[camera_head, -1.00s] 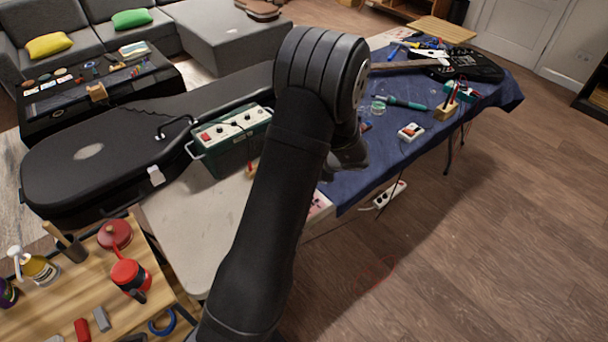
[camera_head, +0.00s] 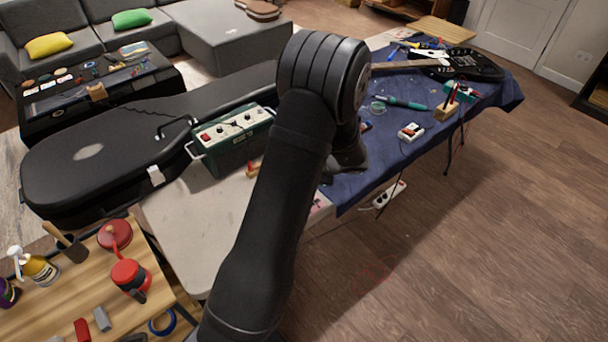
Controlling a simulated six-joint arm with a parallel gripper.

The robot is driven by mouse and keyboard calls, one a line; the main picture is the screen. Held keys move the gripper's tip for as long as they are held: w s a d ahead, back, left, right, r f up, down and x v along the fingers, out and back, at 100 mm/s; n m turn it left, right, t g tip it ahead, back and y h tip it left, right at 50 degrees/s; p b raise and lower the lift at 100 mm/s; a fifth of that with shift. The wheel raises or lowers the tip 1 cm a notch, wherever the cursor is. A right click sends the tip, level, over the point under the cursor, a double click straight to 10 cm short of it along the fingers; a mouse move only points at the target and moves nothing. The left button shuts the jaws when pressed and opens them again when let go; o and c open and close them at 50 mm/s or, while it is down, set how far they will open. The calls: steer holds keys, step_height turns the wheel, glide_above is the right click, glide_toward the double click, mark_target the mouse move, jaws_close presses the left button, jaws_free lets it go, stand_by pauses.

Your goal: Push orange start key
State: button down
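I cannot make out an orange start key for certain. A small white device (camera_head: 411,132) with a reddish key or button on top lies on the blue cloth, right of my arm. A green box (camera_head: 240,140) with a white panel, knobs and a red switch (camera_head: 205,137) stands on the table left of my arm. The end of my arm, with my gripper (camera_head: 347,168), is a dark shape low over the blue cloth's near edge. My arm hides most of it, and its fingers cannot be made out.
The blue cloth (camera_head: 395,150) also bears a green-handled tool (camera_head: 403,102), a wooden block (camera_head: 446,111) with tools and a black guitar body (camera_head: 470,66). A black guitar case (camera_head: 95,150) lies at left. A white power strip (camera_head: 390,195) is below the table edge.

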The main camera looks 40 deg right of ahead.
steer(key=shift+f, duration=0.25)
stand_by(0.5)
steer(key=shift+r, duration=0.85)
steer(key=shift+r, duration=2.5)
step_height(320, 180, up, 4)
steer(key=shift+f, duration=0.1)
